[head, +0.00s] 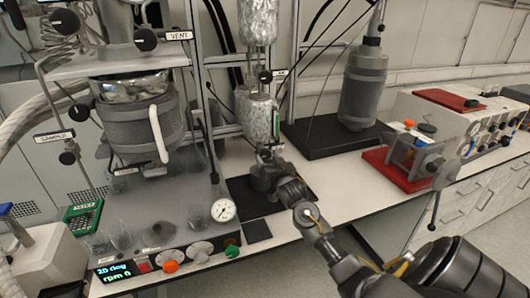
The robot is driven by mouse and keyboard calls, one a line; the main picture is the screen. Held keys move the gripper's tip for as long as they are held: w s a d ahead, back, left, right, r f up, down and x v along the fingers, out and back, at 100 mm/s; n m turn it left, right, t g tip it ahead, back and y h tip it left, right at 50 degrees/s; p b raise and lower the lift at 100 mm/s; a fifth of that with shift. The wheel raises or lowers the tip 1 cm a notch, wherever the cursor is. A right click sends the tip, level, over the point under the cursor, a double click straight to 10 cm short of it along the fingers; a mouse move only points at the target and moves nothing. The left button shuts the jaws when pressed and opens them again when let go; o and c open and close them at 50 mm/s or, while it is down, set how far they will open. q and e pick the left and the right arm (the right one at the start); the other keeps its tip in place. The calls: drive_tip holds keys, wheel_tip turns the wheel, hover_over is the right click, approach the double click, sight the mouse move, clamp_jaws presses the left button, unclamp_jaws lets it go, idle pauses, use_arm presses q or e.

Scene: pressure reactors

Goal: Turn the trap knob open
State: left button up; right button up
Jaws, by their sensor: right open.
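My right gripper (269,150) reaches in from the lower right, and its fingers are at the bottom of a foil-wrapped vessel (257,112) with a green-edged sight strip. The gripper is open. A small pale label shows at its fingertips, too small to read. I cannot make out the trap knob clearly; the area under the vessel is partly hidden by my gripper, and I cannot tell whether the fingers touch anything there. A small black knob (265,77) sits above this vessel beside a label. My left gripper is not in view.
A reactor in a grey jacket (140,125) stands left, with black VENT (146,40) and SAMPLE (67,158) knobs. Its base has a gauge (223,210) and coloured knobs. A grey cylinder (362,88) stands on a black plate to the right. A red-based device (408,165) is farther right.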

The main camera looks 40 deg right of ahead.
sight(267, 155)
drive_tip(key=shift+p+x, duration=0.3)
drive_tip(key=shift+x, duration=1.65)
drive_tip(key=c, duration=1)
